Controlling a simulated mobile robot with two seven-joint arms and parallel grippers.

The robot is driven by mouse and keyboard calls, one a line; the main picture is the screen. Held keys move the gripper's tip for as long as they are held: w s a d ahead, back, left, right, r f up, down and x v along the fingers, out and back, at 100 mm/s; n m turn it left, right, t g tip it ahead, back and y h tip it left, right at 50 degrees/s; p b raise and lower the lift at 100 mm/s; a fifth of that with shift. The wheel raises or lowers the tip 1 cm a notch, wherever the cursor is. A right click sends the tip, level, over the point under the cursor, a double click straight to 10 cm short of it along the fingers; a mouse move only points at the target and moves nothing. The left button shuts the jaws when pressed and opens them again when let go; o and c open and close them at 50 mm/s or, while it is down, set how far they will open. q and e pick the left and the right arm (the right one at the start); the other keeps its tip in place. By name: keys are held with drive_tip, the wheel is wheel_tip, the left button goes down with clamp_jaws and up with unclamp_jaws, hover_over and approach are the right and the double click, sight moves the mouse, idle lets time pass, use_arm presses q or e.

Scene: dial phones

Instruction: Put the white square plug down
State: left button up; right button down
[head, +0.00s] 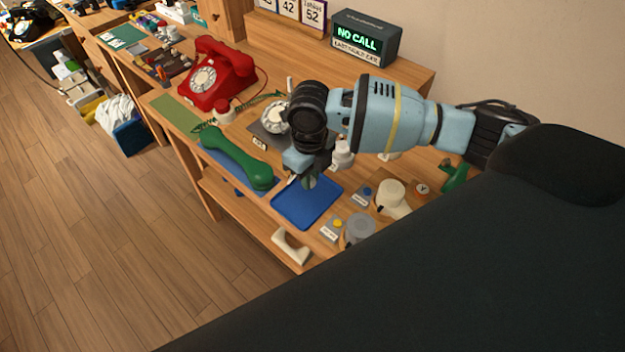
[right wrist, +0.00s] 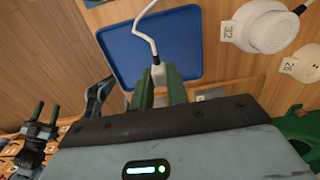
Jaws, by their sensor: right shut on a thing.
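My right gripper (head: 309,181) is over the blue tray (head: 300,212) at the shelf's front edge, fingers pointing down. In the right wrist view, its two green fingers (right wrist: 160,90) are shut on the white plug (right wrist: 158,73), which sits between the tips. A white cord runs from the plug up across the blue tray (right wrist: 192,25) and out of the picture. In the head view the plug is mostly hidden by the gripper. I cannot tell whether the plug touches the tray. My left gripper does not show clearly in either view.
A green handset (head: 238,158) lies left of the tray, with a red dial phone (head: 218,74) behind it. Yellow-button (head: 337,223) and blue-button (head: 367,191) blocks stand to the right. A NO CALL sign (head: 362,39) stands behind.

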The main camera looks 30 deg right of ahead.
drive_tip(key=f, duration=0.1)
drive_tip(key=d+f, duration=0.1)
drive_tip(key=shift+w+f, duration=0.25)
drive_tip(key=shift+f, duration=0.6)
drive_tip(key=shift+f, duration=0.2)
drive_tip(key=c, duration=1.4)
unclamp_jaws()
drive_tip(key=shift+r, duration=0.1)
drive_tip(key=shift+r, duration=0.1)
